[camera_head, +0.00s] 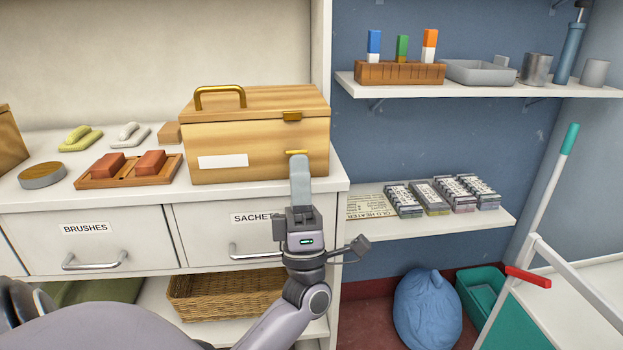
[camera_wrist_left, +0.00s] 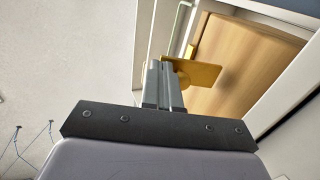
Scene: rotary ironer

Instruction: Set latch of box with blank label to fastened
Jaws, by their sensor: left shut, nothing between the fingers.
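The wooden box (camera_head: 250,140) stands on the white counter with its lid closed. It has a gold handle (camera_head: 220,97) on top and a blank white label (camera_head: 222,161) on its front. A gold catch (camera_head: 291,116) sits at the lid's front edge. A gold latch piece (camera_head: 296,153) is lower on the front, apart from the catch; it shows as a gold plate in the left wrist view (camera_wrist_left: 203,76). My left gripper (camera_head: 299,160) is shut and empty, its tips at the latch piece; whether they touch is unclear. My right gripper is out of view.
A tray with red-brown blocks (camera_head: 135,168) and several brushes lie left of the box. Drawers (camera_head: 90,236) with handles are below the counter. Shelves with a colored block rack (camera_head: 400,74) and small packs (camera_head: 430,198) are to the right.

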